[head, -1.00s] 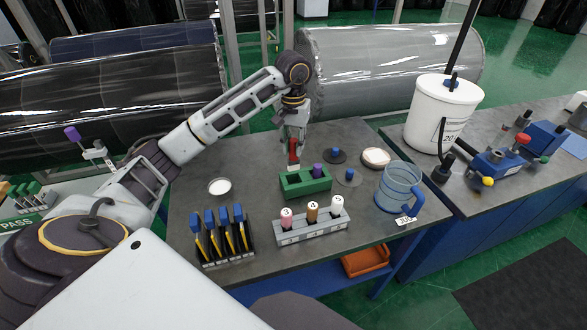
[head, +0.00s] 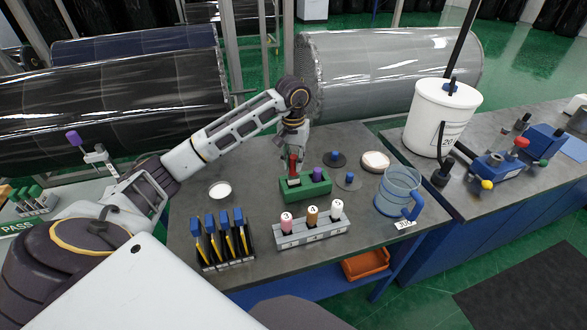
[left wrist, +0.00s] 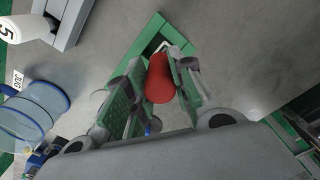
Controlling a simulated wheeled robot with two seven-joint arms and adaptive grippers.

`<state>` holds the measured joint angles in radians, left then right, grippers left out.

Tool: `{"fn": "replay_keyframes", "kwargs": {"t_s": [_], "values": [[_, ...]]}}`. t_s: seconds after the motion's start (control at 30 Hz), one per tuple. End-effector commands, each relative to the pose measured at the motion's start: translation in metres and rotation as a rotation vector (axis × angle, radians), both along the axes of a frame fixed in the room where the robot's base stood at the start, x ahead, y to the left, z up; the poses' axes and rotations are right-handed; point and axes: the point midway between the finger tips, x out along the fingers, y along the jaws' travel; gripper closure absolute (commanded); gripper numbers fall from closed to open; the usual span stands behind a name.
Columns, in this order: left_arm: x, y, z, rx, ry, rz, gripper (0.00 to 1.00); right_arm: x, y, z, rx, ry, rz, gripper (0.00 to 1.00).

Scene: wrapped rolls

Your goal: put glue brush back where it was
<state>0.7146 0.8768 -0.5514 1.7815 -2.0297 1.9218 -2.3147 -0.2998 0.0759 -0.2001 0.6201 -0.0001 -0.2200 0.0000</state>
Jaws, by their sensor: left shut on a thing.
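My left gripper (head: 293,158) is shut on the red handle of the glue brush (head: 293,165), which it holds upright over the left part of the green holder block (head: 318,189). The brush's pale lower end is at the block's left opening; I cannot tell how deep it sits. A purple-topped piece (head: 318,174) stands in the block's right part. In the left wrist view, the red brush handle (left wrist: 160,80) is between the two fingers, with the green block (left wrist: 178,28) beyond it. My right gripper is not in view.
A grey rack (head: 310,232) with several capped bottles stands in front of the block. A blue-handled brush rack (head: 225,240) is at the front left. A clear blue jug (head: 398,190) is to the right, and a white dish (head: 220,189) to the left. Small dark discs lie behind right.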

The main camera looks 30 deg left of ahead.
Motion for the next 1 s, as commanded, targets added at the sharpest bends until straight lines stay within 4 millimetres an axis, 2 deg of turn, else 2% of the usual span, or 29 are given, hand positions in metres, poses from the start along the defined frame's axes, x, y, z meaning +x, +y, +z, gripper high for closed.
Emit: {"fn": "replay_keyframes", "kwargs": {"t_s": [0.4,0.93,0.97,1.0], "values": [[0.000,0.000,-0.033,0.000,0.001,0.001,1.00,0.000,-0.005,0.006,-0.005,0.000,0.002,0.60],[0.000,0.000,-0.039,0.000,-0.001,0.000,1.00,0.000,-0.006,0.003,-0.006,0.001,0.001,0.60],[0.000,0.000,-0.039,0.000,-0.001,0.000,0.75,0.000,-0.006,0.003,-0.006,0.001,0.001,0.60],[0.000,0.000,-0.039,0.000,0.000,0.000,0.70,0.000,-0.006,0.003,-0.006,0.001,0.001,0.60]]}}
